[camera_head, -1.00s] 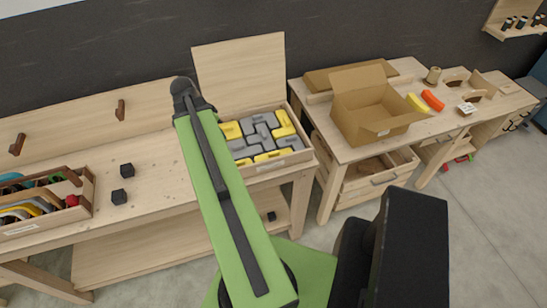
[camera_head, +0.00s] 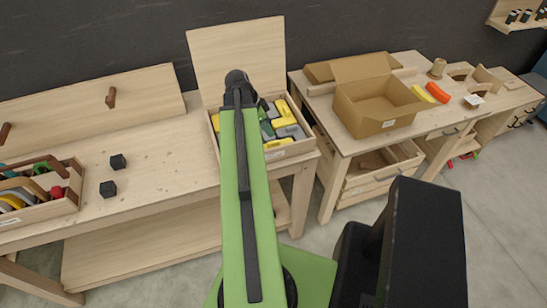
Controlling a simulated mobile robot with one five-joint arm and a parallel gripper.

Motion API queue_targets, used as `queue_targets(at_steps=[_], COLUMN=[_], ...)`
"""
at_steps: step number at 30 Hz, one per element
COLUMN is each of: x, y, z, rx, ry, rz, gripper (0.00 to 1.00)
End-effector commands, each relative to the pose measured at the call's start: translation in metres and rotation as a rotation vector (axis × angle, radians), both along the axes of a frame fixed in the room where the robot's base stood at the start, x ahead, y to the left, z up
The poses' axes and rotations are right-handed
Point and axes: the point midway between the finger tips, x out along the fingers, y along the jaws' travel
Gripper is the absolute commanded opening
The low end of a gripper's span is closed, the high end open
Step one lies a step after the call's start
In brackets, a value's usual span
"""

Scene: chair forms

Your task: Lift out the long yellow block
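A wooden box (camera_head: 299,147) with a raised lid (camera_head: 238,52) stands on the left bench and holds grey and yellow blocks. A yellow block (camera_head: 282,107) shows at its right side, another yellow block (camera_head: 277,144) at the front, and a yellow bit (camera_head: 215,122) at the left. Grey blocks (camera_head: 286,119) lie between them. I cannot tell which yellow piece is the long one. My green arm crosses in front of the box and hides its middle. My gripper is hidden behind the arm; a small green part beside it, inside the box outline, may be mine.
The bench between cubes and wooden box is clear.

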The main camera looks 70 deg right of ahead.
Motion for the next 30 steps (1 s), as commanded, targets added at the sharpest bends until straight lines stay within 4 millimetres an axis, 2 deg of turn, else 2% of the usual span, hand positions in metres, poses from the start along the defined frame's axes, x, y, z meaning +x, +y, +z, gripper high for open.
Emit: queue_targets(at_steps=[1,3,8,11,20,27,28,30], x=[-0.003,-0.006,-0.008,-0.008,-0.015,-0.017,-0.017,-0.017], y=[-0.003,-0.005,-0.006,-0.006,-0.012,-0.013,-0.013,-0.013], z=[-0.02,-0.026,-0.025,-0.031,-0.077,-0.075,-0.075,-0.075], rx=[0.0,0.001,0.0,0.0,0.0,0.001,0.001,0.001], ry=[0.0,0.001,0.0,0.0,0.0,0.001,0.001,0.001], rz=[-0.001,0.0,0.001,0.001,0.001,0.003,0.003,0.003], gripper=[0.25,0.25,0.25,0.25,0.25,0.25,0.24,0.15])
